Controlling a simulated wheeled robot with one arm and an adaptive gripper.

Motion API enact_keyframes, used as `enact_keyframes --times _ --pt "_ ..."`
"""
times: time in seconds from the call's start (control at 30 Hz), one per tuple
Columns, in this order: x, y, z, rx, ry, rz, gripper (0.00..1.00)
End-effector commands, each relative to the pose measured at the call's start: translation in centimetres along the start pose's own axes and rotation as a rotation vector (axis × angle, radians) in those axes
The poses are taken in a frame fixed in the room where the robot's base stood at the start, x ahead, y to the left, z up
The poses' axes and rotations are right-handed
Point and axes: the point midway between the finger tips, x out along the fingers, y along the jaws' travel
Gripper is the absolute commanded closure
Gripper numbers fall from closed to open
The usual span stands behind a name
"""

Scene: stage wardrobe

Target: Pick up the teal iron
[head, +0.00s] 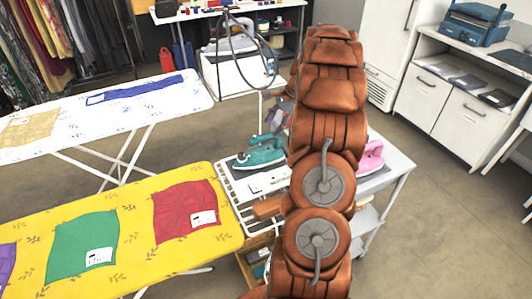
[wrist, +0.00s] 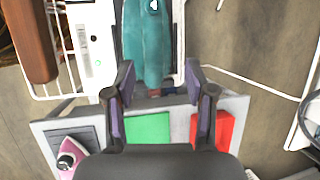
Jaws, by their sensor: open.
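The teal iron (head: 260,153) rests on the left part of a white cart, on or beside a wire rack. It also shows in the wrist view (wrist: 147,45), top centre, its long body running up out of the picture. My gripper (wrist: 160,75) is open and empty, with one finger either side of the iron's lower end in the picture. No contact shows, and I cannot tell the height gap. In the head view my arm hides the gripper and the middle of the cart.
A pink iron (head: 371,157) stands at the cart's right; it also shows in the wrist view (wrist: 70,157). Green (wrist: 148,128) and red (wrist: 225,128) pads lie on the cart. A yellow ironing board (head: 135,262) is close at left. Floor at right is clear.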

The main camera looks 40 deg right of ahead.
Motion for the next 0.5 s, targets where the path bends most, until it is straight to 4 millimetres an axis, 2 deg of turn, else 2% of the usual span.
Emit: enact_keyframes --times 0.17,0.5 --pt "0.9 0.3 0.1 0.001 -0.002 0.002 0.45" --pt "4.9 0.9 0.2 -0.001 -0.002 0.005 0.45"
